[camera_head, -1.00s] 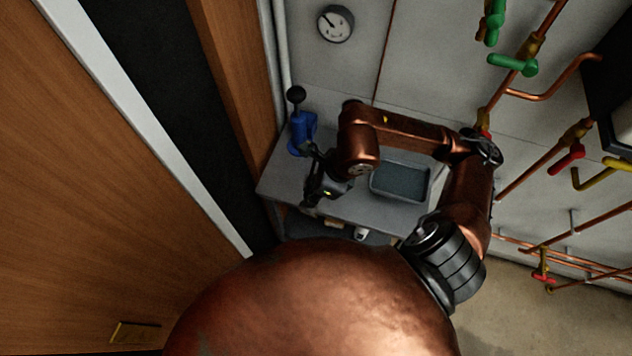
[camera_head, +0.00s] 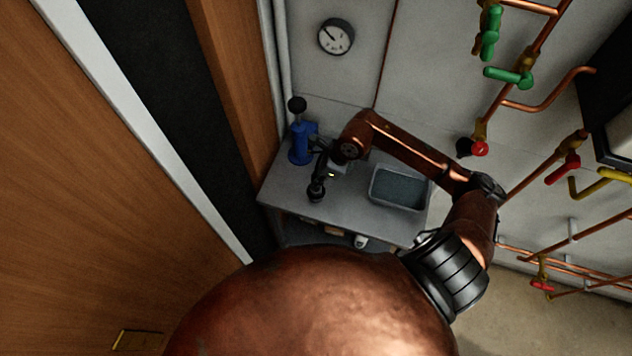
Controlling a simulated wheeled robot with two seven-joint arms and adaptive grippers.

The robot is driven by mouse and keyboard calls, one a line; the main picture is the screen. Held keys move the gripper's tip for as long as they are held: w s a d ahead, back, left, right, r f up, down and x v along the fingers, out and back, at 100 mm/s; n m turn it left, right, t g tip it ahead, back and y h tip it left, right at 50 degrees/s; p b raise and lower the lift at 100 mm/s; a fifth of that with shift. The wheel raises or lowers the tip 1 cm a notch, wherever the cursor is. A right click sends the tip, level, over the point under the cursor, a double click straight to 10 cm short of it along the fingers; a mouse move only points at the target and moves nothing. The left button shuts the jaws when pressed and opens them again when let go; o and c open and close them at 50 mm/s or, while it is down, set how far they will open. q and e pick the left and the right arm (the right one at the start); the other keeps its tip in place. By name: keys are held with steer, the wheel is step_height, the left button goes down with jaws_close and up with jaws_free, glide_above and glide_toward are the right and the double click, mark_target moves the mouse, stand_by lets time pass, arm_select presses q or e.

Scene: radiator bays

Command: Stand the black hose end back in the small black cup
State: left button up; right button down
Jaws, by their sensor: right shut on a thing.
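My right arm reaches over the grey bench from the right. Its dark gripper (camera_head: 325,167) is beside the blue hand pump and is shut on the black hose end (camera_head: 320,180), which is small and partly covered by the gripper. The small black cup (camera_head: 316,196) is on the bench just below the gripper in the picture. The hose end's lower part is at the cup's mouth; I cannot tell whether it is inside or just above it. My left gripper is not in view.
The blue pump (camera_head: 301,145) with a black knob stands close left of the gripper. A grey tray (camera_head: 398,188) lies to the right on the bench (camera_head: 348,212). Copper pipes with green valve handles (camera_head: 508,76) and red ones run along the right wall. A wooden door (camera_head: 90,190) fills the left.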

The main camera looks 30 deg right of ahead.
step_height(320, 180, down, 2)
steer(key=shift+f, duration=0.1)
steer(key=shift+f, duration=0.35)
steer(key=c, duration=1.7)
jaws_free()
steer(key=shift+r, duration=0.1)
steer(key=shift+o, duration=0.2)
steer(key=shift+r, duration=0.35)
steer(key=b+v, duration=0.1)
steer(key=v, duration=1.1)
